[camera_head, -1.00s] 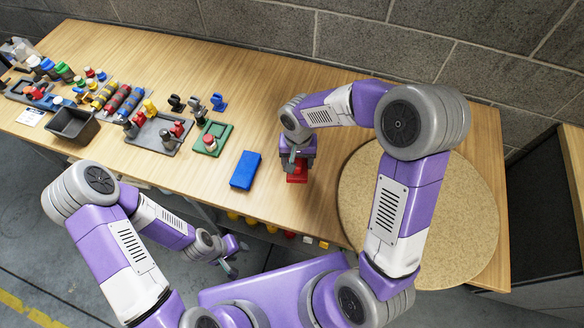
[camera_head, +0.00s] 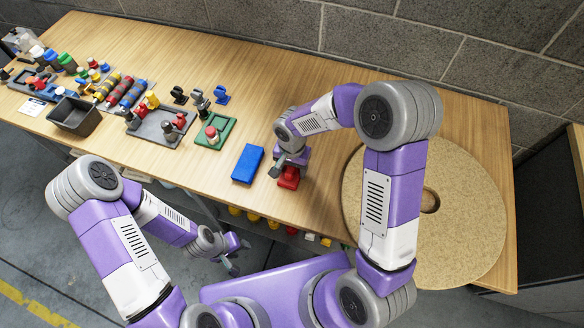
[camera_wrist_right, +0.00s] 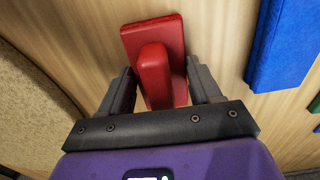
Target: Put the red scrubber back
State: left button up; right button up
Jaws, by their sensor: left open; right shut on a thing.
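The red scrubber (camera_head: 289,178) has a flat block and a raised handle. It is over the front part of the wooden table (camera_head: 330,211), just right of a blue block (camera_head: 247,164). My right gripper (camera_head: 287,169) is shut on its handle; in the right wrist view the red scrubber (camera_wrist_right: 154,35) shows between the two fingers of my right gripper (camera_wrist_right: 165,88). I cannot tell whether the scrubber touches the table. My left gripper (camera_head: 238,256) is open and empty, low in front of the table edge.
A green tray (camera_head: 228,136) with a red-topped item lies left of the blue block. A grey tray (camera_head: 151,129), a dark bin (camera_head: 74,117) and several coloured items fill the left side. A round tan board (camera_head: 470,220) with a hole covers the right end.

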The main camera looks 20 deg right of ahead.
jog(key=shift+f, duration=0.2)
jog(key=o, duration=1)
jog(key=shift+r, duration=0.1)
jog(key=shift+r, duration=0.35)
notch_tip(320, 180, up, 12)
jog(key=p, duration=0.3)
jog(key=shift+f, duration=0.15)
